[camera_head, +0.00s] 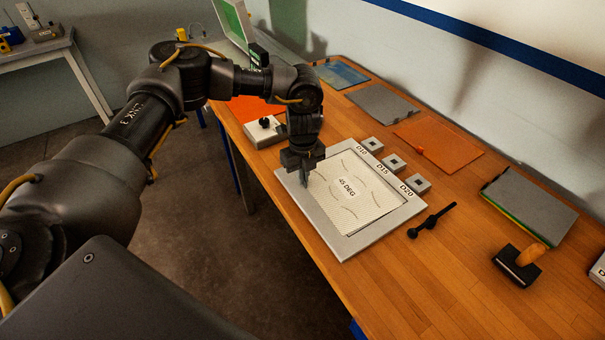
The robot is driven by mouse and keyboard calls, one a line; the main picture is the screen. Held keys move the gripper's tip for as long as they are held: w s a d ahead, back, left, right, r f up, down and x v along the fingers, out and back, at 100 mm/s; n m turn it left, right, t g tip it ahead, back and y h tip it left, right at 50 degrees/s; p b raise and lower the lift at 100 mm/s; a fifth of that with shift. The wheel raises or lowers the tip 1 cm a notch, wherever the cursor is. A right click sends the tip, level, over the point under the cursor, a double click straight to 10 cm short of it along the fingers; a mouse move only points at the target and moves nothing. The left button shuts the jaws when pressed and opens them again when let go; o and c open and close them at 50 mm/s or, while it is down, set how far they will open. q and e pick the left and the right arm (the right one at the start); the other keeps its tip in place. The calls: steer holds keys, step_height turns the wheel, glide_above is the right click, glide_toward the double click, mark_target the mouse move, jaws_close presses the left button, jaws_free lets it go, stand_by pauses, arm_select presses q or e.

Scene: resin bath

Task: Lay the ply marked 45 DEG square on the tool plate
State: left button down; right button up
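The ply marked 45 DEG (372,205) is a pale, ribbed sheet with curved dark lines. It lies on the grey tool plate (347,245), inside its raised rim, and looks roughly in line with the plate's edges. My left gripper (305,178) points down at the ply's left far corner, with its fingertips at or just above the sheet. The fingers look close together, but I cannot tell whether they pinch the ply's edge. That corner is partly hidden by the gripper. My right gripper is not in view.
Small blocks labelled D10, D15 and D20 (417,184) stand along the plate's far edge. A black tool (431,221) lies right of the plate, with a wooden-handled block (518,265) beyond. Grey (381,104) and orange (438,144) sheets lie behind.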

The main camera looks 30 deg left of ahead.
arm_select(q)
steer(key=c, duration=1.6)
jaws_free()
steer(key=shift+o, duration=0.2)
steer(key=shift+r, duration=0.1)
steer(key=shift+r+p, duration=3)
steer(key=shift+r, duration=0.45)
